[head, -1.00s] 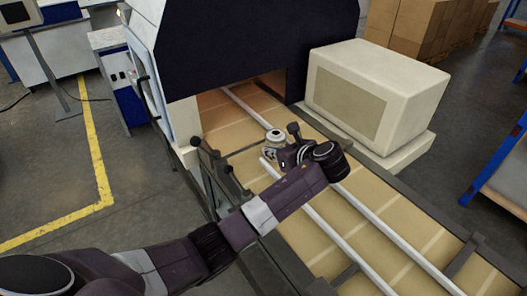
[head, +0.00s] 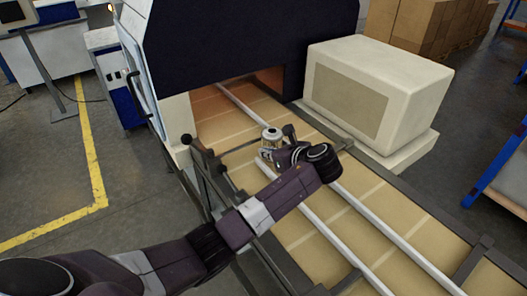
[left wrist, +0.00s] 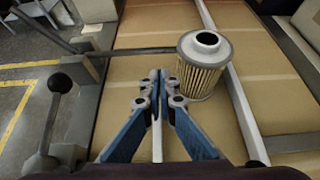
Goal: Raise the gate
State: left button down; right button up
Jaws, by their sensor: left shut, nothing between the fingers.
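A pleated filter cartridge with a pale metal cap (left wrist: 204,65) stands upright on the conveyor; it also shows in the head view (head: 271,137). A dark bar (left wrist: 140,52) that may be the gate crosses low over the belt behind it. A lever with a black ball knob (left wrist: 60,83) stands at the left rail. My left gripper (left wrist: 160,76) is shut and empty, low over the belt, to the left of the cartridge and to the right of the lever. In the head view my wrist partly hides its fingers. My right gripper is not in view.
Pale guide rails (head: 385,235) run along the belt. A dark-fronted machine (head: 240,40) with a tunnel opening stands at the far end. A large white box-shaped unit (head: 385,85) sits at the right edge.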

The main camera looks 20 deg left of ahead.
pick_arm(q)
jog(key=x, duration=0.8)
jog(key=shift+r, duration=0.1)
